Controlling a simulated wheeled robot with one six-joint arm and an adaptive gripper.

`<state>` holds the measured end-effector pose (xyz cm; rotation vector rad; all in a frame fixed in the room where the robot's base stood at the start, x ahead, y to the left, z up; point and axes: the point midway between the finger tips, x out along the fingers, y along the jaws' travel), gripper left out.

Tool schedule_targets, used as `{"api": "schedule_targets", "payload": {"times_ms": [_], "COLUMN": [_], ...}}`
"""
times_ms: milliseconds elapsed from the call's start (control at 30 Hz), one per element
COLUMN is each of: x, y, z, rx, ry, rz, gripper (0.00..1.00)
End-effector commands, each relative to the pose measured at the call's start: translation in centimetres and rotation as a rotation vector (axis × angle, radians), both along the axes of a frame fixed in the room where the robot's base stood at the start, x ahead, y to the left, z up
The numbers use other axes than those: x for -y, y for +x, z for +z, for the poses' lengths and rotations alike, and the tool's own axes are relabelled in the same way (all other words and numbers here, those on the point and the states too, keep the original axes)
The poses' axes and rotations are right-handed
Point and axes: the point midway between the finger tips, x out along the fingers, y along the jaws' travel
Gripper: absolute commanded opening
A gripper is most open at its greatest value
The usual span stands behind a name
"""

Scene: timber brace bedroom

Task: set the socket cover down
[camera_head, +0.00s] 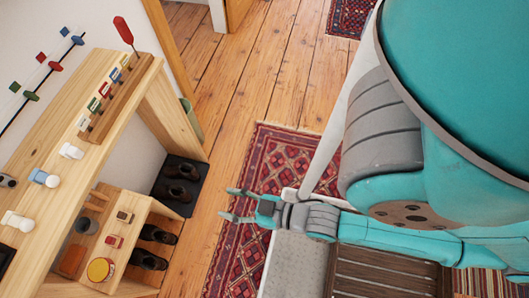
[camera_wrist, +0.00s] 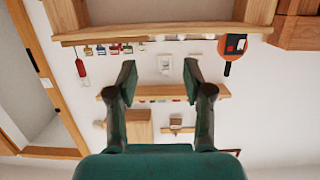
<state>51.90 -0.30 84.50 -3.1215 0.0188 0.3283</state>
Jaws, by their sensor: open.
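My gripper (camera_head: 234,206) is open and empty in the head view, over the wooden floor and the edge of a patterned rug. Its two fingers also show apart in the wrist view (camera_wrist: 159,82), with nothing between them. I cannot tell for sure which thing is the socket cover. Several small white pieces lie on the wooden bench top at the left, among them one white piece (camera_head: 71,151) and one white and blue piece (camera_head: 44,178). My gripper is well to the right of them, apart from the bench. A white plate (camera_wrist: 165,63) shows beyond the fingers in the wrist view.
The wooden bench (camera_head: 90,165) fills the left, with a rack (camera_head: 121,95) of coloured tags and a red-handled tool (camera_head: 123,30). An open lower shelf (camera_head: 127,205) holds small items and a yellow-topped round tin (camera_head: 100,269). Dark shoes (camera_head: 175,193) stand beside it. Floor lies clear between bench and rug (camera_head: 280,160).

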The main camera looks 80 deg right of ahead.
Motion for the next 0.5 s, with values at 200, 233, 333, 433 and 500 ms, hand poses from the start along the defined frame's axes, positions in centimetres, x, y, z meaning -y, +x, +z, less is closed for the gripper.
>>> {"api": "schedule_targets", "payload": {"times_ms": [200, 233, 333, 433, 500], "x": [-0.2, -0.2, -0.2, -0.3, -0.3], "y": [-6.5, -7.1, -8.5, -9.2, -9.4], "z": [2.3, 2.6, 3.5, 4.0, 4.1], "rx": [-0.045, -0.048, -0.056, -0.061, -0.062], "ry": [-0.001, -0.002, -0.002, -0.002, -0.002], "rz": [0.007, 0.008, 0.011, 0.012, 0.013], "gripper": [0.51, 0.51, 0.51, 0.51, 0.51]}}
